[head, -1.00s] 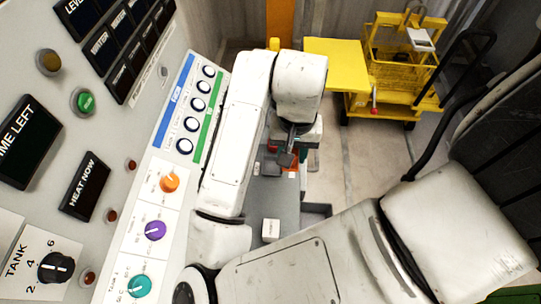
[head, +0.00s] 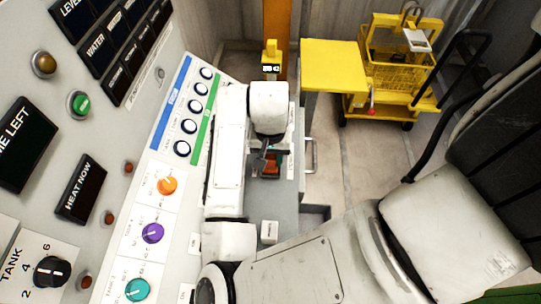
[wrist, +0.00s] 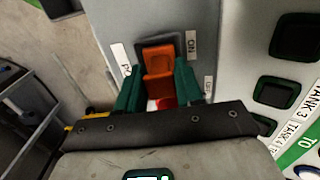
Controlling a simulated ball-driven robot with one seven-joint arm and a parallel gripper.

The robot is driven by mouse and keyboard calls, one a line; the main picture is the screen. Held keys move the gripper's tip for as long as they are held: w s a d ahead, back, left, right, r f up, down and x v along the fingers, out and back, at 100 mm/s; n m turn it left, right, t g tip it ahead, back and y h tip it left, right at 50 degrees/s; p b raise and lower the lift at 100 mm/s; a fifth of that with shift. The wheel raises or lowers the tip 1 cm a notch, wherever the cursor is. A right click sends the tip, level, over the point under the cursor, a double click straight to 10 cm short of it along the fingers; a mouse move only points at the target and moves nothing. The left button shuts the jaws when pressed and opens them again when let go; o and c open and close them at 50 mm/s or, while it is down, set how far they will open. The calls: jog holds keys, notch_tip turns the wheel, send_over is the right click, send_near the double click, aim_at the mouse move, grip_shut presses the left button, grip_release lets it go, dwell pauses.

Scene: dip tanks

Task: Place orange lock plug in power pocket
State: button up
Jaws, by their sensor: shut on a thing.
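The orange lock plug (wrist: 159,62) sits between the green-tipped fingers of my gripper (wrist: 158,85) in the wrist view. The gripper is shut on it. The plug's far end lies over a dark square pocket (wrist: 180,42) in the grey panel, next to an "ON" label. I cannot tell how deep the plug is in the pocket. A red and white part shows below the plug, between the fingers. In the head view my gripper (head: 264,158) is over the grey panel, and the orange plug (head: 271,165) shows partly behind it.
The sloped control panel with knobs (head: 152,233) and round buttons stands close on the left. Black sockets (wrist: 281,93) lie right of the pocket in the wrist view. A yellow cart (head: 392,85) stands at the back right, with open floor in front.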

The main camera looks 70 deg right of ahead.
aim_at(271, 157)
jog(key=shift+f, duration=0.2)
jog(key=o, duration=1.1)
jog(key=shift+r, duration=0.1)
notch_tip(271, 157, up, 12)
jog(key=p, duration=0.1)
jog(key=shift+r, duration=0.15)
